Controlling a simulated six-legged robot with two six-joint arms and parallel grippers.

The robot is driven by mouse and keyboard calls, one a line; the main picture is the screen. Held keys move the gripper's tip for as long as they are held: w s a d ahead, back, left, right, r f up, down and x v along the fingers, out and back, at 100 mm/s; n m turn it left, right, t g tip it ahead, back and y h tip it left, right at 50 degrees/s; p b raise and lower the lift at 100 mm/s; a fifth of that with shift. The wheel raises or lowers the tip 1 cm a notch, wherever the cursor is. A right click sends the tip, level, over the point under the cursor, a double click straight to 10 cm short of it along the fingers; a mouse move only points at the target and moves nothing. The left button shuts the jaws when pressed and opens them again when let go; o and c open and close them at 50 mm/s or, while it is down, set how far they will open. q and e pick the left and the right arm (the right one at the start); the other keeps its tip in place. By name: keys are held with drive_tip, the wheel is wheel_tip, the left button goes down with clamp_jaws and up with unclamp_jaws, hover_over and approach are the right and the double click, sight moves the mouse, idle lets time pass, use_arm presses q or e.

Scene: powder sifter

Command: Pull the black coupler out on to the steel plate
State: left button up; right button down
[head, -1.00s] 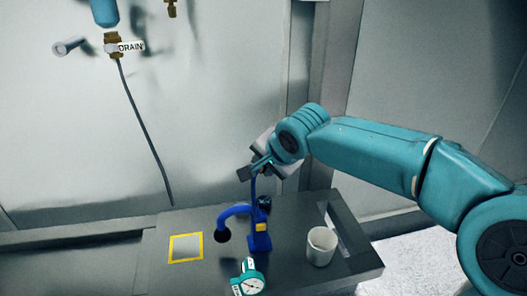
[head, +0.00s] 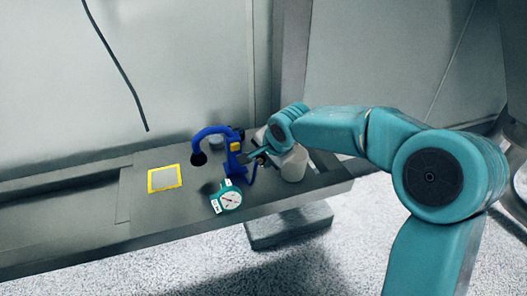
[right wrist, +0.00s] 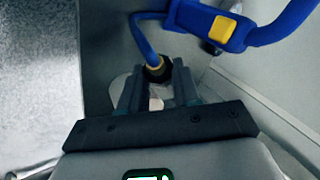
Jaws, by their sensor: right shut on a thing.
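The black coupler (right wrist: 157,71) is at the end of a thin blue hose (right wrist: 143,37) in the right wrist view. My right gripper (right wrist: 157,88) is shut on the coupler, with one dark finger on each side. In the head view, my right gripper (head: 254,156) is just right of the blue stand (head: 234,166), and the coupler is hard to make out there. The steel plate (head: 165,178) is a grey square with a yellow border, lying bare on the dark bench left of the stand. My left gripper is not in view.
A teal dial gauge (head: 231,201) is in front of the stand. A white cup (head: 293,166) is right of it, partly behind my gripper. The stand's curved blue arm (head: 207,132) reaches left. The bench (head: 138,222) is clear around the plate, with a wall behind.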

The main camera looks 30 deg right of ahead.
drive_tip(key=shift+w+d+f, duration=0.3)
drive_tip(key=shift+f, duration=0.2)
drive_tip(key=shift+w+d+f, duration=0.25)
drive_tip(key=shift+f, duration=0.2)
drive_tip(key=shift+w+d+f+p, duration=0.4)
drive_tip(key=shift+d+f, duration=0.2)
drive_tip(key=shift+f, duration=0.25)
drive_tip(key=shift+w+d+f+p, duration=0.25)
drive_tip(key=shift+w+d+f, duration=0.25)
drive_tip(key=shift+f, duration=0.35)
wheel_tip(320, 180, down, 2)
drive_tip(key=shift+b, duration=1.25)
drive_tip(key=c, duration=0.7)
unclamp_jaws()
drive_tip(key=shift+c, duration=0.2)
drive_tip(key=p+v, duration=0.2)
drive_tip(key=v, duration=1.4)
drive_tip(key=shift+r+p, duration=0.2)
drive_tip(key=shift+p, duration=0.2)
drive_tip(key=shift+s, duration=0.1)
